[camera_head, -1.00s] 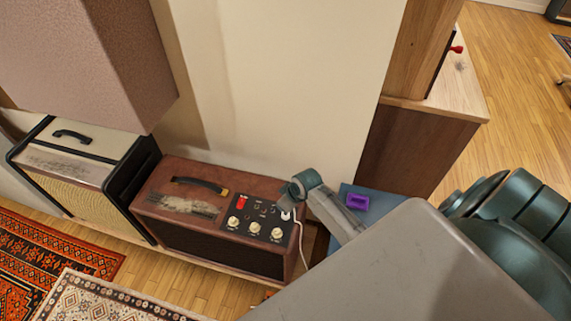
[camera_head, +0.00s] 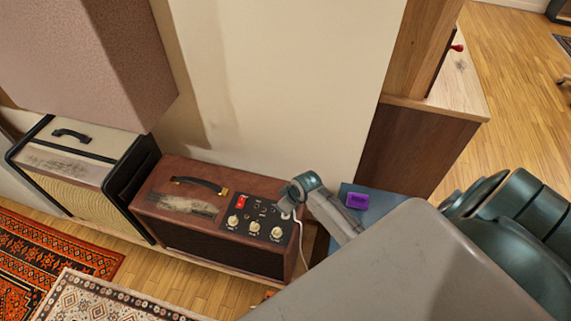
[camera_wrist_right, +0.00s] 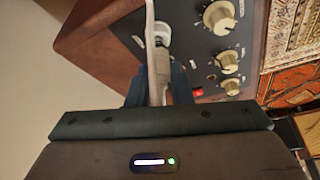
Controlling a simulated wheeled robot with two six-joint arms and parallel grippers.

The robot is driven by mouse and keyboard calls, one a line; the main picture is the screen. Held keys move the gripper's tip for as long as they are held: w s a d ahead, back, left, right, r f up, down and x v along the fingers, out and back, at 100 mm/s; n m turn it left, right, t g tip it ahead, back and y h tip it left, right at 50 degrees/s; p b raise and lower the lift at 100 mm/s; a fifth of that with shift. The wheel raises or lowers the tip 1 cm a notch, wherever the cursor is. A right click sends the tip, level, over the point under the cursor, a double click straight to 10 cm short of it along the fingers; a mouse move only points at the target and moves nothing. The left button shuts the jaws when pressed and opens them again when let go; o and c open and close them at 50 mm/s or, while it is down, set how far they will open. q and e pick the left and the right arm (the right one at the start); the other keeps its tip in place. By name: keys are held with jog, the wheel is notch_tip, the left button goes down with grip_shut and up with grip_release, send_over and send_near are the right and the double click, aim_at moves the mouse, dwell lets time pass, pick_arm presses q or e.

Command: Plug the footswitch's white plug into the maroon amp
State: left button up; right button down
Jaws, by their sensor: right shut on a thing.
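The maroon amp (camera_head: 240,181) sits low by the wall, with a black panel of cream knobs, a red switch and small jacks on top. In the right wrist view its panel (camera_wrist_right: 203,62) lies beyond my fingers. My right gripper (camera_head: 291,203) is at the panel's right end, shut on the white plug (camera_head: 285,212). The right wrist view shows the plug (camera_wrist_right: 162,42) between the blue fingers (camera_wrist_right: 158,88), close to the panel. The plug's tip is hidden, so I cannot tell whether it is in a jack. My left gripper is not in view.
A white cable (camera_head: 301,243) hangs down the amp's right side. A cream amp (camera_head: 88,165) stands to the left, below a large pinkish box (camera_head: 85,60). A purple object (camera_head: 357,201) lies on a blue surface to the right. Rugs (camera_head: 50,245) cover the floor in front.

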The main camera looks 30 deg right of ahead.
jog(key=shift+f, duration=0.75)
jog(key=c, duration=1.2)
grip_release()
jog(key=v, duration=1.1)
jog(key=shift+f, duration=0.1)
